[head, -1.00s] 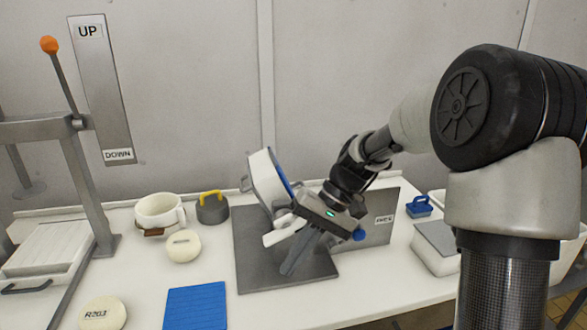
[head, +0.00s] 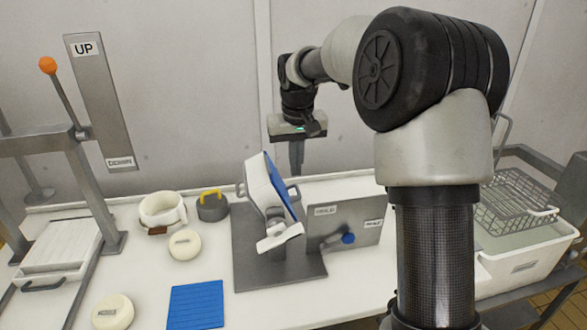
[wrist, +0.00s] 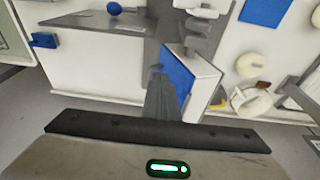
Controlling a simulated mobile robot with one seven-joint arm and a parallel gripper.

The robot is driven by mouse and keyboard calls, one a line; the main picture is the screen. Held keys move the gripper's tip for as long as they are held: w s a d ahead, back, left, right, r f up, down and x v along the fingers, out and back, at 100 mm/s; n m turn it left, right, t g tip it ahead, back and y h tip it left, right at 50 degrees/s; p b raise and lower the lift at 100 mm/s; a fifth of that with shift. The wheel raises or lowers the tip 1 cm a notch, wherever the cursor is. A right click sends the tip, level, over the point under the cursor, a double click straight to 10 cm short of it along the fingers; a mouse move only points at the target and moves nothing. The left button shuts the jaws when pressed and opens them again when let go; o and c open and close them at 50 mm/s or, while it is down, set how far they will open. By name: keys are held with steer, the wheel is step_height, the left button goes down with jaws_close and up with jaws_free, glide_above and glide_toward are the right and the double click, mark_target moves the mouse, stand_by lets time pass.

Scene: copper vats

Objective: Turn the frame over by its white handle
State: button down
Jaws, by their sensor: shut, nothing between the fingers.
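The frame (head: 262,182), white with a blue face (head: 283,192), stands tilted on a grey metal stand (head: 250,268) in the head view. Its white handle (head: 282,236) sticks out at the lower front. In the wrist view the frame (wrist: 205,88) and its blue face (wrist: 178,78) lie just beyond my fingers, with the white handle (wrist: 200,12) near the top edge. My gripper (head: 296,172) is shut and empty, pointing down above and behind the frame, apart from the handle. Its fingers also show in the wrist view (wrist: 165,92).
A grey plate with labels and a blue knob (head: 348,238) stands right of the frame. A blue mat (head: 196,304), white round lids (head: 185,243) and a white pot (head: 161,210) lie left. A lever press (head: 90,130) stands far left, a wire basket (head: 515,200) far right.

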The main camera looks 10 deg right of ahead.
steer(key=w+r+p, duration=0.2)
steer(key=w, duration=0.3)
steer(key=shift+t, duration=0.3)
steer(key=x, duration=0.4)
steer(key=d+x, duration=0.1)
steer(key=x, duration=0.8)
steer(key=shift+s+d+f, duration=0.15)
steer(key=shift+s+d, duration=0.2)
steer(key=shift+d, duration=0.05)
